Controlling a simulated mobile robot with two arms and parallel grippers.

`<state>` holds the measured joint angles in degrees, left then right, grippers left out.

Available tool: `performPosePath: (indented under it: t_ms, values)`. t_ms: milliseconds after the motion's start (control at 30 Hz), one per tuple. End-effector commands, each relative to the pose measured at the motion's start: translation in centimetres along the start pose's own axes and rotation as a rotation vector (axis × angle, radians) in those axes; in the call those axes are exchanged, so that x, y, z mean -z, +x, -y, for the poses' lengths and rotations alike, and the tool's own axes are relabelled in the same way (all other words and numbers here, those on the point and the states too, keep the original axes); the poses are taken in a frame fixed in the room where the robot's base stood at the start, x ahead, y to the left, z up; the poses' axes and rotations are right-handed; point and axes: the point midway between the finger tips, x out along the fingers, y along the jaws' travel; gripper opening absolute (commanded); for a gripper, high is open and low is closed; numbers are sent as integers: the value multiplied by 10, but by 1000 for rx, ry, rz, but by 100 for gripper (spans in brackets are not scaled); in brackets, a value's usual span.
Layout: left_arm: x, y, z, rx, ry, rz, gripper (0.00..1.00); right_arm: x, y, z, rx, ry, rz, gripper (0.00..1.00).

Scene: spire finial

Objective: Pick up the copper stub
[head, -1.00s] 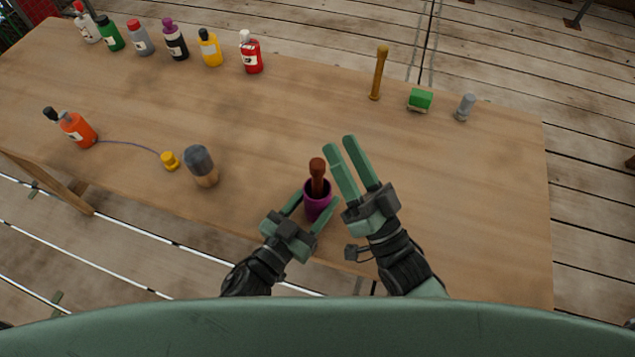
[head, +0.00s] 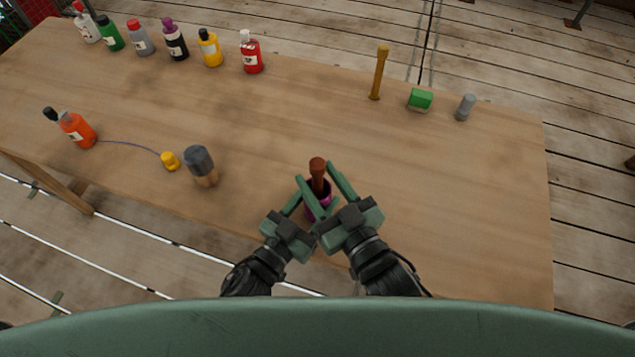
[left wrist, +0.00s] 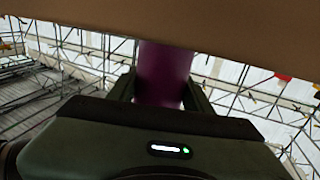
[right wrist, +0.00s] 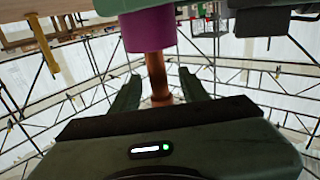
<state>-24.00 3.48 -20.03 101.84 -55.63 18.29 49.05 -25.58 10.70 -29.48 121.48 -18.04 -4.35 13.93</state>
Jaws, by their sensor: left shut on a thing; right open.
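The copper stub (head: 317,168) is a reddish-brown rod with a thicker end. It stands up out of a purple cup (head: 327,197) near the table's front edge. My left gripper (head: 316,202) is shut on the cup, which also shows between its fingers in the left wrist view (left wrist: 163,75). My right gripper (head: 316,172) is open, with one finger on each side of the stub. In the right wrist view the stub (right wrist: 158,82) lies between the spread fingers, with gaps on both sides. The stub's lower end is hidden inside the cup.
Several bottles line the back left. A golden rod (head: 379,73), green block (head: 420,99) and grey cylinder (head: 465,107) stand back right. The table's right part is clear.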

Motion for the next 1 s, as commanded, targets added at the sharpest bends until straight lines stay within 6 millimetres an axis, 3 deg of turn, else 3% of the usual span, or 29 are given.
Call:
performPosePath:
  t_ms: [233,533,567,700,1000]
  values:
    - [1,0,0,0,0,-1,5,3,36,-2,0,2,-3,45]
    - [0,0,0,0,0,-1,5,3,41,-2,1,4,-1,45]
    - [0,0,0,0,0,-1,5,3,41,-2,1,4,-1,39]
    - [1,0,0,0,0,-1,5,3,41,-2,1,4,-1,0]
    - [1,0,0,0,0,-1,5,2,41,-2,1,4,-1,0]
